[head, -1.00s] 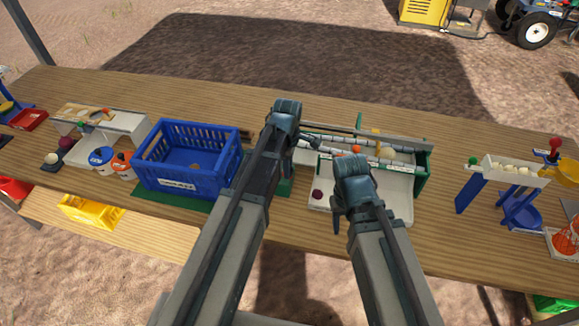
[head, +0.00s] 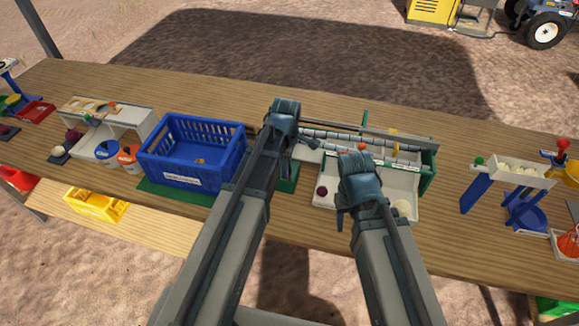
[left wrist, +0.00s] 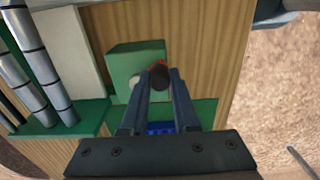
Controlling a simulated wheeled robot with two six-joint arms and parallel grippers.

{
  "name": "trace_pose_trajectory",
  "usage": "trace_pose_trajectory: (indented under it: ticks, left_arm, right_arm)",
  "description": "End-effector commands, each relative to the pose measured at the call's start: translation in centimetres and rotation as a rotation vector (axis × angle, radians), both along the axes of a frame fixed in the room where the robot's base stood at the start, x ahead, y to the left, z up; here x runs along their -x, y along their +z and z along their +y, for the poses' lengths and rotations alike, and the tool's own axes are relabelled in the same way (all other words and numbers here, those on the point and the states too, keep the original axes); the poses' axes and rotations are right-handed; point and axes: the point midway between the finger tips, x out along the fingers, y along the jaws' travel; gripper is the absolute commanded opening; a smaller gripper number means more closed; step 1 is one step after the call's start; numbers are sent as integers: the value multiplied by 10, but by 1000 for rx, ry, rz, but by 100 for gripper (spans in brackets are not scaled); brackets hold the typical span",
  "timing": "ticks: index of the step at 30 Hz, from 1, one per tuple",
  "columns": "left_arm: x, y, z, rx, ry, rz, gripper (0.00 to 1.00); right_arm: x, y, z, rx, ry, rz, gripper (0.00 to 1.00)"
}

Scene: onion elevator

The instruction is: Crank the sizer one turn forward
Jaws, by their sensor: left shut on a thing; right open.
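The sizer (head: 428,158) stands right of the middle in the head view, with grey rollers, green end plates and a pale tray in front. My left gripper (left wrist: 160,78) is shut on a dark, red-tipped crank knob (left wrist: 159,66) beside a green block (left wrist: 124,64) in the left wrist view. The rollers (left wrist: 35,65) lie left of it there. In the head view my left arm (head: 284,112) hides most of the crank. My right gripper (head: 343,214) is open over the tray, its fingers mostly hidden. A purple onion (head: 321,191) and a pale onion (head: 403,208) lie on the tray.
A blue crate (head: 168,172) stands left of my left arm, holding a small onion. A white stand with cups (head: 107,150) is further left. A blue-legged white trough (head: 476,188) stands to the right. Bare table lies behind the crate.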

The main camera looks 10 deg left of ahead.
Motion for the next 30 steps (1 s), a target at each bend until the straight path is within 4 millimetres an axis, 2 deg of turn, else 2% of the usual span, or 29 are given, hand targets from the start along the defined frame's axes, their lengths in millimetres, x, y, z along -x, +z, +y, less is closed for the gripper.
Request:
trace_pose_trajectory:
  ticks: [6,20,30]
  left_arm:
    - [-4,0,2,-5,1,-8,0]
    - [1,1,15,-5,2,-8,0]
    - [0,0,15,-2,0,-8,0]
  right_arm:
    - [0,0,0,0,0,0,50]
    - [0,1,0,0,0,0,50]
    - [0,0,0,0,0,0,50]
